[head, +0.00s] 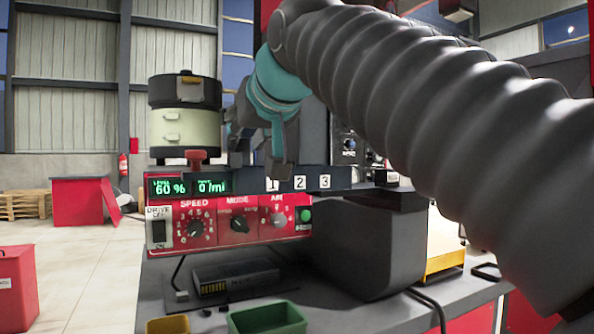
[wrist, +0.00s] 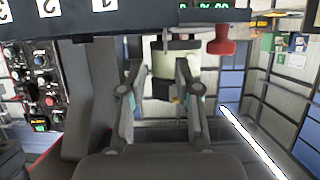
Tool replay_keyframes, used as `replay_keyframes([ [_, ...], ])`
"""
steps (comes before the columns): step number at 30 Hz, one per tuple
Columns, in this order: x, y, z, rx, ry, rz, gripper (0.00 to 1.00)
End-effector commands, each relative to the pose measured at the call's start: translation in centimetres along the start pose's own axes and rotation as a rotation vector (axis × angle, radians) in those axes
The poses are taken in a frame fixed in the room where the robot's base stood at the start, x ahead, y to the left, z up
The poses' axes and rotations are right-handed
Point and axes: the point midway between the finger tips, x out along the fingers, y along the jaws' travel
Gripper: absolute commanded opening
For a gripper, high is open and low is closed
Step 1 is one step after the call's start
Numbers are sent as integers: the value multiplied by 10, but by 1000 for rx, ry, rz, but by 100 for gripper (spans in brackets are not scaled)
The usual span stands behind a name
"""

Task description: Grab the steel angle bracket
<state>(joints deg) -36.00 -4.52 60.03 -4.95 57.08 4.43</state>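I cannot make out the steel angle bracket in either view. My gripper (head: 262,150) is at the end of the grey ribbed arm, in front of the bowl feeder's numbered dark rail (head: 341,178). In the wrist view, which is upside down, my gripper (wrist: 160,66) has its two fingers spread apart. No held object is clear between them. The feeder's pale green drum (wrist: 165,66) with a black latch shows behind the gap. Small dark pieces (head: 207,312) lie on the bench, too small to identify.
The red control box (head: 225,228) stands on the grey bench, with a red knob (head: 196,158) above it. A green bin (head: 268,318) and a yellow bin (head: 167,325) sit at the front. A large dark grey block (head: 372,250) is to the right. Cables run over the bench.

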Motion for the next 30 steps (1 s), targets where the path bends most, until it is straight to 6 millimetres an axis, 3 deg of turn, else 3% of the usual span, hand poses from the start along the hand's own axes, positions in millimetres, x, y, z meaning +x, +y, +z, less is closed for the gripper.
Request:
replay_keyframes([
  [12, 46, -7, 7, 0, -3, 0, 32],
  [20, 52, -7, 7, 0, -1, 0, 32],
  [21, 52, -7, 7, 0, -1, 0, 30],
  [25, 52, -7, 7, 0, -1, 0, 0],
  [30, 52, -7, 7, 0, -1, 0, 0],
])
